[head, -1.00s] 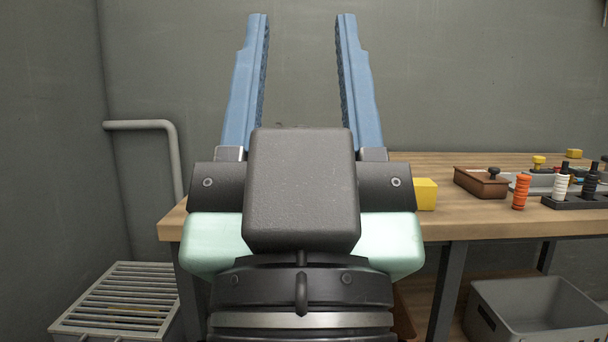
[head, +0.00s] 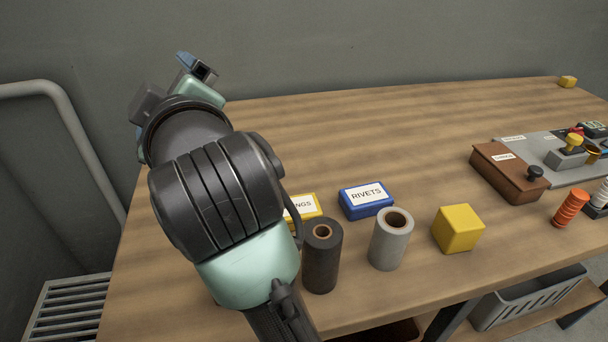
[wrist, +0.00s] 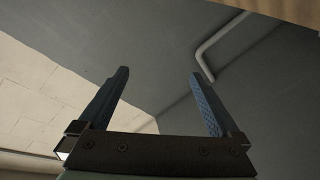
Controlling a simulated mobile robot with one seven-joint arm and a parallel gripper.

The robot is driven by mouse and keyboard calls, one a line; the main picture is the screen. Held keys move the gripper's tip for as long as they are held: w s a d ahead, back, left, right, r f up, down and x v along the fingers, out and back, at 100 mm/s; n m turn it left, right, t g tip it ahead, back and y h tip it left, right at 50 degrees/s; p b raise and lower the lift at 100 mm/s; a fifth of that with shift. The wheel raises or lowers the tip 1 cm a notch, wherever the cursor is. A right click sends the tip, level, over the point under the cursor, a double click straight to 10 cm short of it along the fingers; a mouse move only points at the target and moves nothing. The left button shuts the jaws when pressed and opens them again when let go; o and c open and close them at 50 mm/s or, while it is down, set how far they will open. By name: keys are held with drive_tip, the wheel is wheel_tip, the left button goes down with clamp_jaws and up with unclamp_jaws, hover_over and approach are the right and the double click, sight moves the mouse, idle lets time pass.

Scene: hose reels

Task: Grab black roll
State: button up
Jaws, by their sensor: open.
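The black roll (head: 321,262) stands upright near the front edge of the wooden table in the head view, with a brown core showing at its top. My arm is beside it on the left, hiding part of the table behind. My gripper (head: 196,66) is up at the back left in the head view, well away from the roll, its fingers mostly hidden. In the wrist view my gripper (wrist: 158,80) is open and empty, with its two blue fingers wide apart. The wrist view shows only walls, a pipe and a table edge, not the roll.
A grey roll (head: 391,240) stands just right of the black one. Behind are a blue RIVETS box (head: 366,205) and a yellow labelled box (head: 305,208), partly hidden. A yellow block (head: 458,229) and a brown box (head: 508,172) lie farther right. The table's back middle is clear.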

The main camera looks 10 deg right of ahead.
drive_tip(key=w+d+f+n+g+p, duration=0.1)
drive_tip(key=d+n+g+p, duration=0.15)
drive_tip(key=g+p, duration=0.2)
drive_tip(key=n+g+h+p, duration=0.55)
drive_tip(key=g+p, duration=0.55)
drive_tip(key=p, duration=0.6)
hover_over(322, 233)
drive_tip(key=shift+n+y, duration=0.4)
drive_tip(key=shift+y, duration=0.05)
drive_tip(key=f, duration=0.6)
drive_tip(key=shift+w+a, duration=0.2)
drive_tip(key=shift+w, duration=0.15)
drive_tip(key=shift+s+d+f+g, duration=0.15)
drive_tip(key=shift+s+d+g, duration=0.05)
drive_tip(key=shift+s+g, duration=0.15)
wheel_tip(322, 233, down, 7)
drive_tip(key=shift+r+p, duration=0.1)
drive_tip(key=shift+p, duration=0.5)
drive_tip(key=shift+w+d+f+p, duration=0.15)
drive_tip(key=shift+f+p, duration=0.15)
drive_tip(key=shift+f, duration=1.25)
drive_tip(key=shift+d+f+p, duration=0.1)
drive_tip(key=shift+f+p, duration=0.2)
drive_tip(key=shift+f, duration=1.25)
